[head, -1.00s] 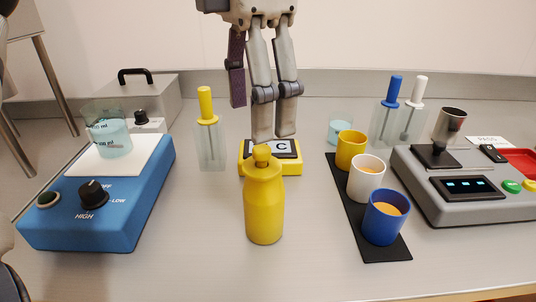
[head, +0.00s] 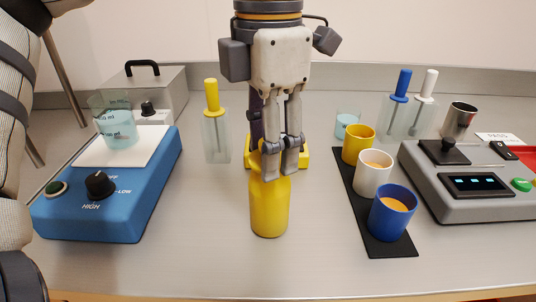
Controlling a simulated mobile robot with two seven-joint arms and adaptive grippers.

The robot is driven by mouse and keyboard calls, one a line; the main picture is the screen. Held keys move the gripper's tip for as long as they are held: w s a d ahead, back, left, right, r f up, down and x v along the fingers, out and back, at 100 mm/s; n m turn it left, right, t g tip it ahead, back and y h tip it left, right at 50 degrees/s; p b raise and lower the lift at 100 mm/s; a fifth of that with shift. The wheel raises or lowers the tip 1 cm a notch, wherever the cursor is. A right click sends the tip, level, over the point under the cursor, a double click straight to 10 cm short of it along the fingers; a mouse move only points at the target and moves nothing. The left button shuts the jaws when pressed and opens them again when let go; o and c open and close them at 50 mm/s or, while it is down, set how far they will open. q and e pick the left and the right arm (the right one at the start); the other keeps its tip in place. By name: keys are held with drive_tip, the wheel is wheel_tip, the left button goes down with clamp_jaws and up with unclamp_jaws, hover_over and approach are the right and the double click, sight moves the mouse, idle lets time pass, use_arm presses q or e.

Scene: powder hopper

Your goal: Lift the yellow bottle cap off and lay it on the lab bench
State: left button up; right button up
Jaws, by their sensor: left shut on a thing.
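The yellow bottle (head: 269,210) stands upright on the lab bench (head: 180,268) in the middle of the head view. My left gripper (head: 279,172) points down over the bottle's top, and its fingers are shut on the yellow bottle cap (head: 269,149). The fingers hide most of the cap and the bottle's neck, so I cannot tell whether the cap is still seated. My right gripper is not in view.
A blue hot-plate stirrer (head: 112,212) with a beaker (head: 116,120) stands at left. A black mat (head: 378,246) with yellow, white and blue cups lies right of the bottle. A grey console (head: 470,205) stands far right. The front bench is clear.

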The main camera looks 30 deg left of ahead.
use_arm(q)
wheel_tip(320, 180, up, 3)
drive_tip(key=shift+r, duration=0.1)
drive_tip(key=d+r, duration=1.3)
drive_tip(key=d, duration=0.1)
drive_tip(key=shift+r, duration=0.15)
drive_tip(key=shift+w, duration=0.1)
